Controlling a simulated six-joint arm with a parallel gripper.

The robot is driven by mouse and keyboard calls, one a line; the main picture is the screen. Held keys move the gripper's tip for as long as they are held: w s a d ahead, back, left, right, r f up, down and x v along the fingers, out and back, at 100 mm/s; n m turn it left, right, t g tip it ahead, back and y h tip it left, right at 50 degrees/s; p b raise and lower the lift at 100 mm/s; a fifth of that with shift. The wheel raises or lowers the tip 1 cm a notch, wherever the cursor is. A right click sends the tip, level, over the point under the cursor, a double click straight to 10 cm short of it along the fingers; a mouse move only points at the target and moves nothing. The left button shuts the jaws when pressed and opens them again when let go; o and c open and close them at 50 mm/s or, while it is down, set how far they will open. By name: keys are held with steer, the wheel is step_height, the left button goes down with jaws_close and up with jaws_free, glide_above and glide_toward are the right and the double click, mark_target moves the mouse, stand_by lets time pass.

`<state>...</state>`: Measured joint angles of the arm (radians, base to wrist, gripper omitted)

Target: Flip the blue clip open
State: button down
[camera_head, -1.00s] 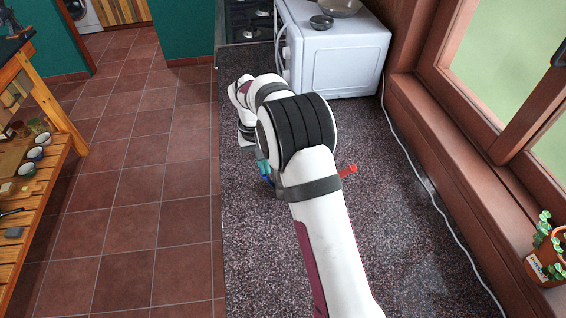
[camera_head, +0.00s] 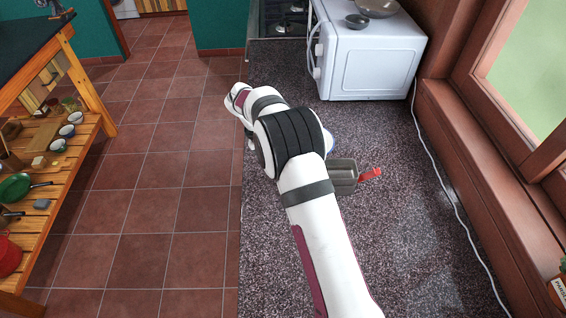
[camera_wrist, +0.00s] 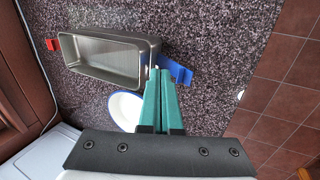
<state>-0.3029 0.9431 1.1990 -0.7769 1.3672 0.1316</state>
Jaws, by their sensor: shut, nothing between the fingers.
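A grey rectangular container (camera_wrist: 112,62) lies on the speckled counter in the wrist view, its hollow inside showing. The blue clip (camera_wrist: 182,72) is at its right end and sticks outward from the wall. A red clip (camera_wrist: 52,45) is at the opposite end. My gripper (camera_wrist: 161,76) has its teal fingers together and empty, with the tips beside the blue clip; I cannot tell whether they touch it. In the head view, part of the container (camera_head: 343,172) and the red clip (camera_head: 371,173) show right of my arm, which hides the gripper and blue clip.
A white bowl with a blue rim (camera_wrist: 125,108) stands close to the container, partly behind my fingers. A white microwave (camera_head: 368,55) stands at the back of the counter. A white cable (camera_head: 438,180) runs along the window side. The front right counter is clear.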

steer(key=d+v, duration=0.1)
steer(key=v, duration=1.1)
steer(key=shift+r, duration=0.25)
steer(key=shift+d, duration=0.2)
